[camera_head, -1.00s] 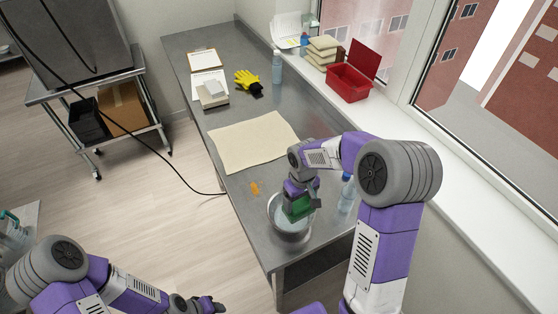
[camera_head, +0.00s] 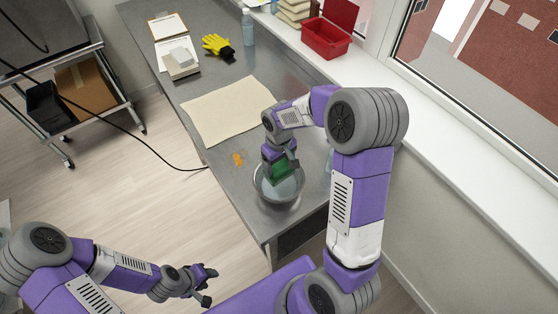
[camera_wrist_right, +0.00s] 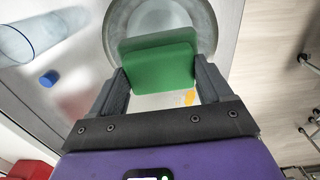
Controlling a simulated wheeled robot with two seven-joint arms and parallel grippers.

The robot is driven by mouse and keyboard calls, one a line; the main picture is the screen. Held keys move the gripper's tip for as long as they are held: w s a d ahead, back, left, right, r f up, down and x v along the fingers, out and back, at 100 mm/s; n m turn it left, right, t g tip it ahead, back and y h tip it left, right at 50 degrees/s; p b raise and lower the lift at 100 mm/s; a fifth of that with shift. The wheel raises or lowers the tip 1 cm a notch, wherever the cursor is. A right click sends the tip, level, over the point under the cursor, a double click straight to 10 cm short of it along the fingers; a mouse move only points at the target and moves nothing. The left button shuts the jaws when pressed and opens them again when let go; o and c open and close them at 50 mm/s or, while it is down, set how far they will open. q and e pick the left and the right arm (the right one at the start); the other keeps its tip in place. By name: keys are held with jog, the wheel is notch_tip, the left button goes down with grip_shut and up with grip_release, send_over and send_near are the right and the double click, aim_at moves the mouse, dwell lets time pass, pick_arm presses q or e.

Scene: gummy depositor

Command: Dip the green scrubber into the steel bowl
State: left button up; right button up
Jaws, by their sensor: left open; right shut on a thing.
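The steel bowl (camera_head: 281,205) stands near the front end of the metal table, with pale liquid inside. The green scrubber (camera_head: 279,171) is at the bowl's far side, overlapping its mouth; I cannot tell whether it touches the liquid. My right gripper (camera_head: 281,161) is above the bowl, shut on the scrubber. In the right wrist view, the scrubber (camera_wrist_right: 160,65) sits between both fingers, with the bowl (camera_wrist_right: 113,32) behind it and partly hidden. My left gripper (camera_head: 207,287) is open and empty, off the table at the lower left.
An orange smear (camera_head: 238,159) lies left of the bowl. A clear bottle (camera_wrist_right: 30,35) with a blue cap is close to the bowl, mostly behind my arm in the head view. A beige cloth (camera_head: 225,110) lies beyond. A red box (camera_head: 325,40) is on the sill side.

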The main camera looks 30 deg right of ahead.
jog(key=shift+f+b, duration=3.15)
jog(key=shift+f, duration=1.3)
jog(key=shift+c, duration=0.4)
jog(key=shift+s+f, duration=0.2)
jog(key=shift+c, duration=0.9)
jog(key=shift+a+b, duration=0.1)
jog(key=shift+b, duration=0.2)
jog(key=shift+w+r+p, duration=0.15)
jog(key=shift+r+p, duration=0.45)
jog(key=r+p, duration=0.2)
jog(key=r, duration=0.2)
jog(key=r+p, duration=0.3)
jog(key=shift+s+r, duration=0.2)
jog(key=shift+r, duration=0.15)
